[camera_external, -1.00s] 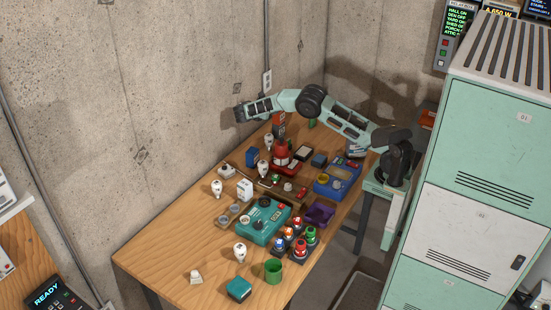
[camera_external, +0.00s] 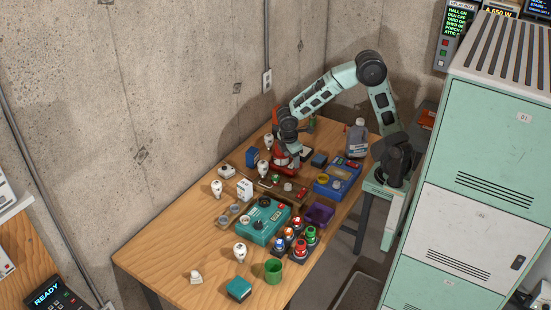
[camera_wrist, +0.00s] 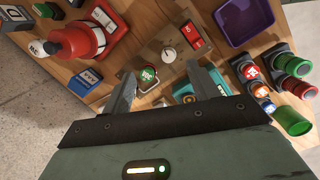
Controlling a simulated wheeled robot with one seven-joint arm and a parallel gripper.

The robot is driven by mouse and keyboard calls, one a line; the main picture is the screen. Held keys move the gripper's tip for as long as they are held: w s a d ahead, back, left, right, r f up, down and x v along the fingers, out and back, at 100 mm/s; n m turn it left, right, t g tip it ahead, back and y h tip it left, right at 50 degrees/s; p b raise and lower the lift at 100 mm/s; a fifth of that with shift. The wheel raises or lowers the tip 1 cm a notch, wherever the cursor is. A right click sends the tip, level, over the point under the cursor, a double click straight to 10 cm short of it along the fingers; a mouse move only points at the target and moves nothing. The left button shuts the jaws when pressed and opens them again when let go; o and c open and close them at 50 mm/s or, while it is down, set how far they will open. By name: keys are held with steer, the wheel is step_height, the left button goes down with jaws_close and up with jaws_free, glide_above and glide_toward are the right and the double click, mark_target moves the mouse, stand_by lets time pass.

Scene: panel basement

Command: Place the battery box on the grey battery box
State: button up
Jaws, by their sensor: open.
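No label I can read tells me which box is the battery box or the grey battery box. Small box-shaped things in the external view are a blue box (camera_external: 252,156) by the wall, a dark blue box (camera_external: 319,160) at the far right, and a teal box (camera_external: 238,289) at the near edge. The blue box also shows in the wrist view (camera_wrist: 85,82), left of my fingers. My gripper (camera_wrist: 163,75) is open and empty, pointing down at the table's far half. A green-topped knob (camera_wrist: 148,75) shows between its fingers. In the external view my wrist hides part of the table.
A red cone-shaped object (camera_wrist: 82,40) stands close left of my fingers. A purple tray (camera_external: 319,215), coloured button units (camera_external: 301,247) and a large teal case (camera_external: 264,220) crowd the table's middle. White bulbs (camera_external: 217,188) stand along the wall side.

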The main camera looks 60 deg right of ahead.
steer(key=s+a+m+y, duration=0.1)
steer(key=s+m, duration=0.1)
steer(key=s, duration=0.8)
steer(key=s+a+f+m+y, duration=0.1)
steer(key=s+m, duration=0.1)
steer(key=s, duration=0.8)
steer(key=shift+a+m+y, duration=0.2)
steer(key=shift+m+y, duration=0.2)
steer(key=shift+f, duration=0.15)
step_height(320, 180, down, 9)
steer(key=b, duration=0.9)
step_height(320, 180, up, 26)
steer(key=p, duration=2.5)
steer(key=shift+f, duration=0.15)
